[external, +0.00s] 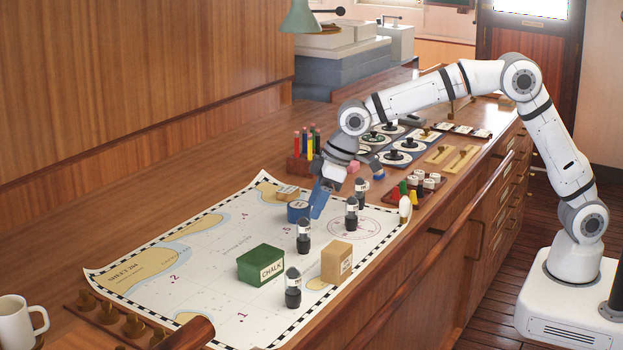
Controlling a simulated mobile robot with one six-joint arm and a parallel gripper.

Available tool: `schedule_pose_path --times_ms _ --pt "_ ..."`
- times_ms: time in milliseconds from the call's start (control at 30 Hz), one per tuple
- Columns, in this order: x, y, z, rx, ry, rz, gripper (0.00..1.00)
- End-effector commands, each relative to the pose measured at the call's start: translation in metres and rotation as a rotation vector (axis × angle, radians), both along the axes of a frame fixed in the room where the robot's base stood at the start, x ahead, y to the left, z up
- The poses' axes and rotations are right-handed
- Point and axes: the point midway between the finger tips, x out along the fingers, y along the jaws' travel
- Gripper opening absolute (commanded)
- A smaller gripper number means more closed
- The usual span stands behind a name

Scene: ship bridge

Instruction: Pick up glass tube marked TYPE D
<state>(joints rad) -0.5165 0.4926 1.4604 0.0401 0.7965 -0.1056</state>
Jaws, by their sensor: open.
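Several small dark-capped tubes with pale label bands stand upright on the chart. One tube (303,237) is near the middle, one tube (293,288) is nearest the front, and one tube (351,214) stands to the right. Another tube (362,193) is farther back. Their labels are too small to read, so I cannot tell which is TYPE D. My gripper (319,206) points down, open, with blue fingers, above and behind the middle tube and left of the right tube. It appears empty.
The chart (213,248) covers the counter. A green CHALK box (260,265), a tan box (337,262) and a blue labelled object (298,211) stand on it. A pencil rack (304,165) is behind. A white mug (18,322) is front left. The chart's left part is clear.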

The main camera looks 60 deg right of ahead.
Motion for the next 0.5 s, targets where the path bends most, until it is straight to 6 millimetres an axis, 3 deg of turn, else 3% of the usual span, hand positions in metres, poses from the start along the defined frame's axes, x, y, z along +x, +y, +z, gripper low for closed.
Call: schedule_pose_path --times_ms 100,500 --pt "0.004 0.01 -0.004 0.002 0.004 0.008 0.55" --pt "0.021 0.018 -0.046 0.001 0.005 0.007 0.55"
